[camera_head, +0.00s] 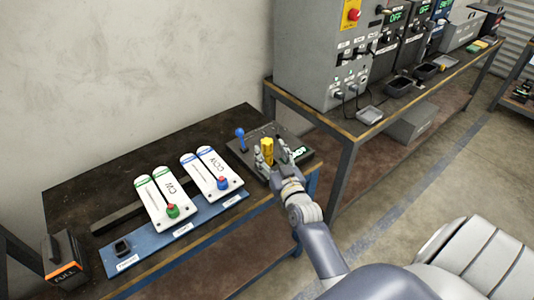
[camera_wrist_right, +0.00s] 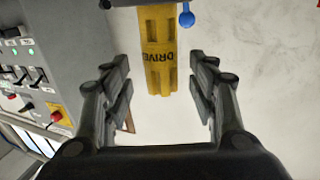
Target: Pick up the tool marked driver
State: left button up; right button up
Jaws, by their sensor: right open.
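The yellow driver (camera_head: 267,150) stands upright on a dark holder (camera_head: 240,146) at the right end of the near bench. In the right wrist view the driver (camera_wrist_right: 158,50) hangs into the picture from the top, with "DRIVE" readable on its side. My right gripper (camera_head: 272,153) is at the driver in the head view. In the right wrist view its two fingers (camera_wrist_right: 160,85) are spread wide, with the driver between and beyond them and a gap on both sides. A blue-knobbed peg (camera_head: 240,133) stands left of the driver. My left gripper is not in view.
A dark box marked FULL (camera_head: 64,260) sits at the left. A grey control cabinet (camera_head: 325,60) stands on the bench behind right.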

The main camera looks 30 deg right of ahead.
jog(key=x, duration=0.3)
jog(key=shift+w+f, duration=0.2)
jog(key=shift+s, duration=0.1)
grip_shut()
jog(key=shift+r, duration=0.1)
jog(key=shift+r, duration=0.1)
